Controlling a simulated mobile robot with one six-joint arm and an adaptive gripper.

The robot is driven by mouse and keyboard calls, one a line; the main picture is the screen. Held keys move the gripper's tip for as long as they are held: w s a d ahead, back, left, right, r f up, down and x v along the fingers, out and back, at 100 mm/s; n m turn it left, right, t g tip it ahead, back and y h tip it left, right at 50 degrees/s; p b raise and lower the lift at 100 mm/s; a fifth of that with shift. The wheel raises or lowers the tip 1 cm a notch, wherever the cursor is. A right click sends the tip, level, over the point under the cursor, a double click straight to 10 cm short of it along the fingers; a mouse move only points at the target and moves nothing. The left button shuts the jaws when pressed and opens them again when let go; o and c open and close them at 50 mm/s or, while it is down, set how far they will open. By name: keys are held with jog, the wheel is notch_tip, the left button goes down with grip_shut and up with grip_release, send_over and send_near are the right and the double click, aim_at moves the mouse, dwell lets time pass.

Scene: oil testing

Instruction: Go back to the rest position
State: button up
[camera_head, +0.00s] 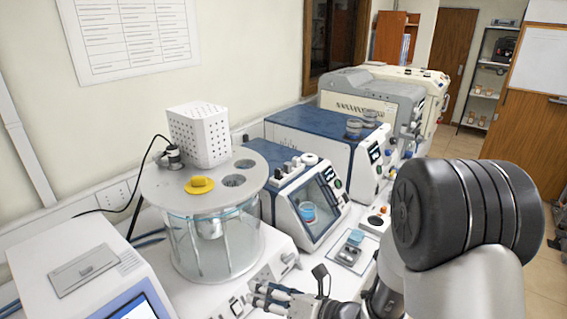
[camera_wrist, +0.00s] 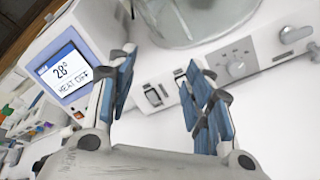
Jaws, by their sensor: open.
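My gripper (camera_head: 262,297) shows at the bottom middle of the head view, in front of the round glass bath and above the white bench. In the wrist view my gripper (camera_wrist: 160,92) has its two blue-padded fingers spread apart, with nothing between them. Beyond the fingers lie the white bench top and the bath's white base. My arm fills the lower right of the head view.
The glass bath (camera_head: 190,247) has a grey lid with a yellow cap (camera_head: 199,185). Left is a device whose screen (camera_wrist: 64,70) reads 28° and "HEAT OFF". Blue-and-white instruments (camera_head: 318,205) line the bench behind. Floor (camera_head: 465,145) shows at right.

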jog(key=s+a+r+n+g, duration=0.3)
jog(key=s+r+n+g, duration=0.4)
jog(key=s+n, duration=0.5)
jog(key=s+d+r+n+h+b, duration=0.1)
jog(key=s+d+n+h, duration=0.5)
jog(key=n, duration=0.5)
jog(key=s+d+r+n+t+h, duration=0.1)
jog(key=d+r+n+t+h, duration=0.1)
jog(key=d+n, duration=0.3)
jog(key=s+d+r+n+t+h+b, duration=0.1)
jog(key=s+d+n+h, duration=0.1)
jog(key=d+n, duration=0.3)
jog(key=d+h, duration=0.1)
jog(key=d, duration=0.3)
jog(key=shift+s+d+r+n+t+h, duration=0.2)
jog(key=shift+r+n+t+h, duration=0.1)
jog(key=shift+r+t+h, duration=0.1)
jog(key=shift+c, duration=0.3)
